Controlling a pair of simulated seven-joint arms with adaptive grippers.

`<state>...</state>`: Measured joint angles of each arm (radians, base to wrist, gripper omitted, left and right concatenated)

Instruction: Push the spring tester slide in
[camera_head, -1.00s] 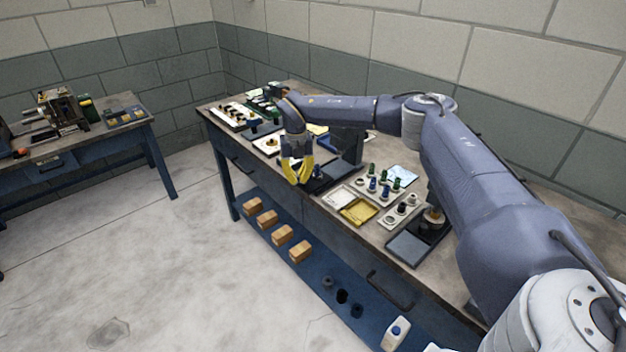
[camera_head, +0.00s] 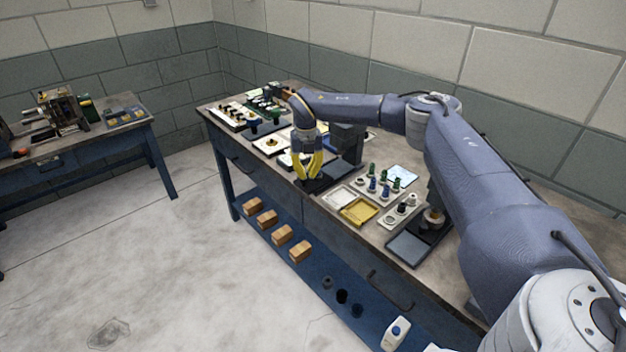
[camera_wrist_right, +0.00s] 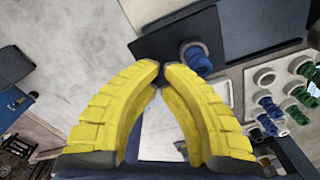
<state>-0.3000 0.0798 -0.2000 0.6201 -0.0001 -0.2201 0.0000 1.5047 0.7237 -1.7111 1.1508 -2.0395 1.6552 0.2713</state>
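The spring tester (camera_head: 347,140) appears to be the dark block with a flat dark plate beside it on the workbench. A blue knob (camera_wrist_right: 195,57) stands on a dark plate (camera_wrist_right: 150,47) in the right wrist view; this appears to be the slide. My right gripper (camera_head: 309,178) has yellow fingers and points down at the bench's front edge, beside the dark plate. In the right wrist view its fingertips (camera_wrist_right: 162,70) nearly meet, with nothing held between them, left of and below the knob. Whether they touch the slide is unclear. My left gripper is out of view.
Right of the plate are a white tray (camera_head: 339,198), a yellow tray (camera_head: 359,211) and a board with green and blue knobbed parts (camera_head: 384,191). More trays fill the far left. Wooden blocks (camera_head: 281,235) lie on the lower shelf. Open floor lies left of the bench.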

